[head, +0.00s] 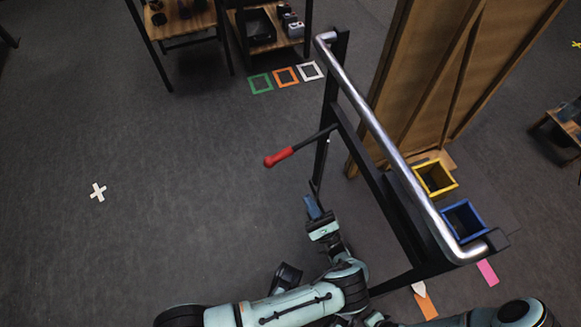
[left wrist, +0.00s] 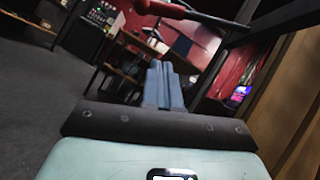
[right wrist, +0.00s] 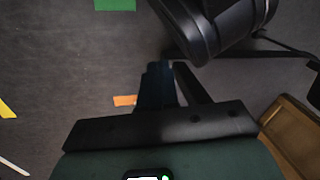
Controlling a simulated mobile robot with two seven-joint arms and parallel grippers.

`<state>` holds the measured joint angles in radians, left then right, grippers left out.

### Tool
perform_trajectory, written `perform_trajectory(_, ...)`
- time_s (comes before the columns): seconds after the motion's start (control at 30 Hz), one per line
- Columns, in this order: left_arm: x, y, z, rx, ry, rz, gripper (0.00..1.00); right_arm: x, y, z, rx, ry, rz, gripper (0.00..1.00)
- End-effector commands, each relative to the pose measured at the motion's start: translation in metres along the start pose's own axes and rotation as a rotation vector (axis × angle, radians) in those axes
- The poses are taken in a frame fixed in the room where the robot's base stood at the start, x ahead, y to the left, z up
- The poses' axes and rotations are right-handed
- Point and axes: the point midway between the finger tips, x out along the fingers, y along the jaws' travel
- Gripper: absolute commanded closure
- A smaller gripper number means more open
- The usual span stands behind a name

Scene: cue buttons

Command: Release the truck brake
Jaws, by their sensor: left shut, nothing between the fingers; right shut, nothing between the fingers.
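The truck's brake lever is a thin black rod with a red grip (head: 278,157), sticking out to the left from the truck's dark frame in the head view. The truck has a silver push bar (head: 383,140) along its top. My left gripper (head: 312,206) is shut and empty, below and to the right of the red grip, apart from it. The red grip also crosses the top of the left wrist view (left wrist: 172,10), beyond the shut fingers (left wrist: 166,84). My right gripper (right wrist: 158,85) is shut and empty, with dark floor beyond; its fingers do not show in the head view.
A yellow bin (head: 434,178) and a blue bin (head: 463,220) sit by the push bar. A tall wooden panel (head: 400,100) rises behind it. Shelves (head: 185,22) stand at the back left. The floor to the left is open, with a white cross (head: 98,192).

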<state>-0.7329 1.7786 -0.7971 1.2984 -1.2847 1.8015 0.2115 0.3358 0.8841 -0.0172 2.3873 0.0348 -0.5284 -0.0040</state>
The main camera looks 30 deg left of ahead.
Motion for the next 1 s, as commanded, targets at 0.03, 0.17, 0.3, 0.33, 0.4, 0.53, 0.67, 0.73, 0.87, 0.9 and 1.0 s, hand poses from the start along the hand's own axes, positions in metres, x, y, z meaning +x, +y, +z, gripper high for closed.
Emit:
perform_trajectory(0.03, 0.001, 0.001, 0.000, 0.001, 0.000, 0.002, 1.00, 0.000, 0.000, 0.000, 0.000, 0.000, 0.000, 1.00)
perform_trajectory(0.17, 0.009, 0.001, 0.000, 0.003, 0.000, 0.003, 1.00, -0.001, -0.001, -0.001, -0.001, 0.003, -0.002, 1.00)
perform_trajectory(0.3, 0.031, 0.002, 0.000, 0.004, -0.001, 0.006, 1.00, -0.003, -0.003, -0.003, -0.004, 0.011, -0.006, 1.00)
perform_trajectory(0.33, 0.037, 0.002, 0.000, 0.004, -0.001, 0.006, 1.00, -0.003, -0.004, -0.004, -0.004, 0.013, -0.007, 1.00)
perform_trajectory(0.4, 0.053, 0.002, 0.000, 0.005, -0.002, 0.006, 1.00, -0.004, -0.004, -0.004, -0.005, 0.016, -0.008, 1.00)
perform_trajectory(0.53, 0.081, 0.002, 0.000, 0.005, -0.001, 0.007, 1.00, -0.004, -0.005, -0.005, -0.006, 0.018, -0.009, 1.00)
perform_trajectory(0.67, 0.106, 0.002, 0.001, 0.005, 0.000, 0.007, 1.00, -0.004, -0.004, -0.004, -0.005, 0.016, -0.008, 1.00)
perform_trajectory(0.73, 0.113, 0.001, 0.012, 0.003, 0.001, 0.006, 1.00, -0.007, -0.007, -0.007, -0.008, 0.026, -0.013, 1.00)
perform_trajectory(0.87, 0.123, 0.001, 0.022, 0.004, 0.001, 0.004, 1.00, -0.009, -0.009, -0.010, -0.010, 0.036, -0.017, 1.00)
perform_trajectory(0.9, 0.125, 0.002, 0.024, 0.003, 0.002, 0.004, 1.00, -0.009, -0.010, -0.011, -0.011, 0.038, -0.018, 1.00)
perform_trajectory(1.0, 0.128, 0.002, 0.027, 0.003, 0.003, 0.004, 1.00, -0.009, -0.010, -0.012, -0.012, 0.040, -0.019, 1.00)
